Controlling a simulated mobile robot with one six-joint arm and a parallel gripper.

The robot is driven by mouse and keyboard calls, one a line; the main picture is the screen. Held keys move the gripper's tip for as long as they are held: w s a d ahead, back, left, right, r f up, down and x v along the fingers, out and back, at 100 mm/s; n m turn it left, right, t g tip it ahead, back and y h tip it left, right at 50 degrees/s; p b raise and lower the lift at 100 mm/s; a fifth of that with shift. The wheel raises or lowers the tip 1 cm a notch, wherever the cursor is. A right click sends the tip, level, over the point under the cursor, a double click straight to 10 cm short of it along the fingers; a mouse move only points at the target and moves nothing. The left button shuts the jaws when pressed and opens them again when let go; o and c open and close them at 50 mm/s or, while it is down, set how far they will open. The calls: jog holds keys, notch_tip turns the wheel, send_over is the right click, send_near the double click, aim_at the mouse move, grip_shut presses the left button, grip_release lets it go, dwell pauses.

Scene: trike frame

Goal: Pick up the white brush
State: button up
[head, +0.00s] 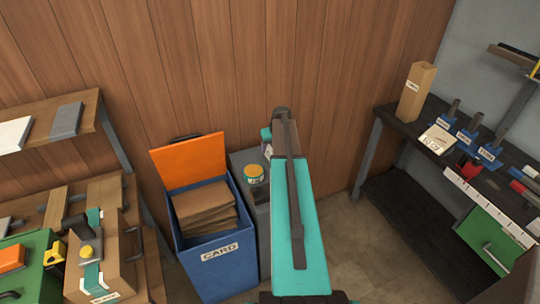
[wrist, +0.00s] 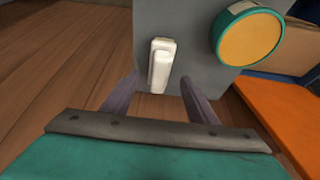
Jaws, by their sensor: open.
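The white brush (wrist: 160,65) lies on the grey top of a cabinet (wrist: 195,35) in the wrist view, near the cabinet's edge. My gripper (wrist: 159,84) is open. Its two grey fingers reach toward the brush, one on each side of its near end, with gaps between. I cannot tell how far above the brush the fingertips are. In the head view a small white part of the brush (head: 268,150) shows beside my arm; my arm hides most of that spot and the fingers.
A round tin with a yellow lid (head: 253,172) stands on the cabinet near the brush. A blue card bin (head: 222,270) with an open orange lid (head: 190,158) adjoins the cabinet. A wooden wall (head: 220,70) is behind. A dark workbench (head: 395,118) stands at right.

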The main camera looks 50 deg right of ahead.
aim_at(271, 150)
jog(key=shift+p+x, duration=1.15)
jog(key=shift+x, duration=1.25)
jog(key=shift+s, duration=0.1)
jog(key=c, duration=1.2)
jog(key=shift+o, duration=0.2)
jog(key=shift+r, duration=0.1)
jog(key=shift+r+b, duration=1.7)
jog(key=shift+r, duration=3.2)
